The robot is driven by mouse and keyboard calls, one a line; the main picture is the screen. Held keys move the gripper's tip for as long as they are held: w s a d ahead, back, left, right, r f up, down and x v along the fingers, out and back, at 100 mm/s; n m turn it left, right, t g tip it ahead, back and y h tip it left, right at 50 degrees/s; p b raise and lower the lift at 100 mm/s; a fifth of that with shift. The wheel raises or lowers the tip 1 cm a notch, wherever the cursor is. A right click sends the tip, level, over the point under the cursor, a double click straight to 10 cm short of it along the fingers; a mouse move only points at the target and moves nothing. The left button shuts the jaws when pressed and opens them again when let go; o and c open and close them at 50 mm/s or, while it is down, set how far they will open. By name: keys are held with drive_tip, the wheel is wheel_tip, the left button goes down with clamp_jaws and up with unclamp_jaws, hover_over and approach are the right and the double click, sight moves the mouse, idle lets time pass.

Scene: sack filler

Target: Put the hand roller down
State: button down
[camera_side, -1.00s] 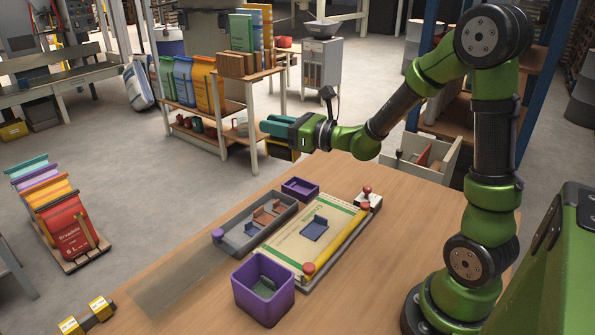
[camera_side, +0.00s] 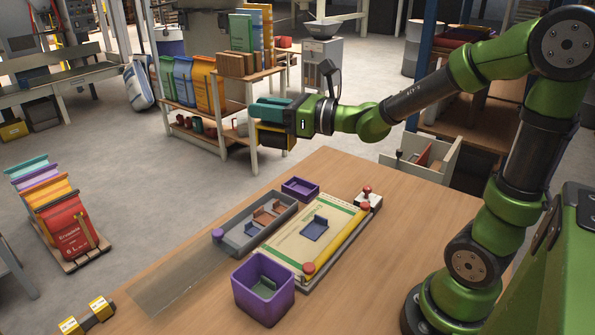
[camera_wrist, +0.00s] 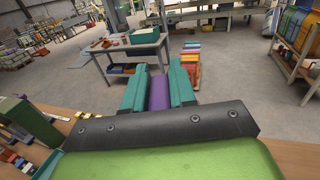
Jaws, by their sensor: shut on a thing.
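My gripper (camera_side: 268,108), with teal fingers, is held out level in the air past the far edge of the wooden table, in front of the shelf. In the wrist view its fingers (camera_wrist: 159,90) are shut on a purple bar-like piece, which I take to be the hand roller (camera_wrist: 159,93). The rest of it is hidden by the fingers and palm. In the side view the purple piece does not show. A dark and yellow shape (camera_side: 273,136) shows just below the fingers; I cannot tell whether it is held or stands behind.
A shelf of sacks (camera_side: 226,112) stands beyond.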

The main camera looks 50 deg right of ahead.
idle(0.3)
drive_tip(key=w+d+f+m+h, duration=0.2)
drive_tip(key=w+d+f+h, duration=0.15)
drive_tip(key=d+f, duration=0.6)
drive_tip(key=w+d+f+m+h, duration=0.1)
drive_tip(key=w+d+f+h, duration=0.1)
drive_tip(key=w+d+f, duration=0.5)
drive_tip(key=shift+t, duration=0.4)
drive_tip(key=d+f, duration=0.1)
drive_tip(key=f, duration=0.2)
drive_tip(key=s+d+f, duration=0.1)
drive_tip(key=f, duration=0.1)
drive_tip(key=s+d+f, duration=0.1)
drive_tip(key=f, duration=0.2)
drive_tip(key=shift+s+f, duration=0.25)
drive_tip(key=shift+f, duration=0.1)
drive_tip(key=c, duration=0.9)
unclamp_jaws()
drive_tip(key=shift+f, duration=0.15)
